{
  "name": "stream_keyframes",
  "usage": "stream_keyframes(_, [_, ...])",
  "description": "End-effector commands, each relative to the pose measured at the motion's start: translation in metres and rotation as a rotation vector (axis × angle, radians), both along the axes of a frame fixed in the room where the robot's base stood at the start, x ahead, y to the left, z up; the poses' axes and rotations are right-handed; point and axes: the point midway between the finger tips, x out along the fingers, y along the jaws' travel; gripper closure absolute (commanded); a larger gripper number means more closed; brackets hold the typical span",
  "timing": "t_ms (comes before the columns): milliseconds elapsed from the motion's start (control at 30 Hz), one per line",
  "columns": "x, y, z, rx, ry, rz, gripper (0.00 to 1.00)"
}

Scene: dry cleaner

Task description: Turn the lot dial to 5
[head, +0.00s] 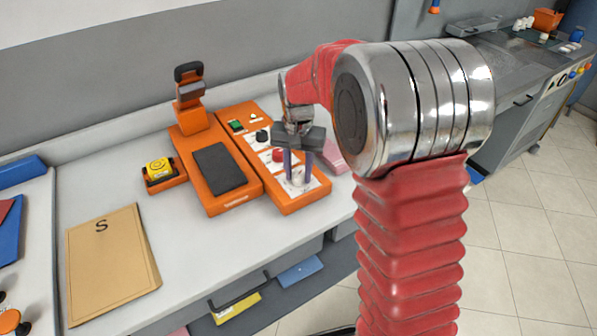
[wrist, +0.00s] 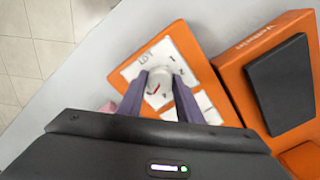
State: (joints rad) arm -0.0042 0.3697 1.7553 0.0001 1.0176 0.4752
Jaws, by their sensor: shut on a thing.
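The lot dial (wrist: 159,84) is a pale round knob with a red pointer mark, on a white plate marked LOT. In the wrist view the figures 1 and 2 show on the plate to the right of the dial; the other figures are hidden or too small to read. My gripper (wrist: 160,88) is shut on the dial, one purple finger on each side. In the head view my gripper (head: 299,170) reaches down to the dial at the near end of the orange control panel (head: 294,205). The dial itself is mostly hidden there by the fingers.
A red knob (head: 279,155), a black knob (head: 262,136) and a green switch (head: 235,125) sit farther along the panel. An orange machine with a dark pad (head: 219,168) stands close on the left. A tan folder marked S (head: 108,260) lies front left. A pink item (head: 336,162) lies behind my gripper.

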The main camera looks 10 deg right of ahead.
Motion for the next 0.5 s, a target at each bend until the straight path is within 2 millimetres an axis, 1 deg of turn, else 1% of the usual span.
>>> stream_keyframes(267, [0.002, 0.0003, 0.0016, 0.0, -0.007, 0.0, 0.9])
stream_keyframes(300, [0.002, 0.0003, 0.0016, 0.0, -0.007, 0.0, 0.65])
stream_keyframes(500, [0.0012, 0.0003, 0.0009, 0.0, -0.004, 0.0, 0.51])
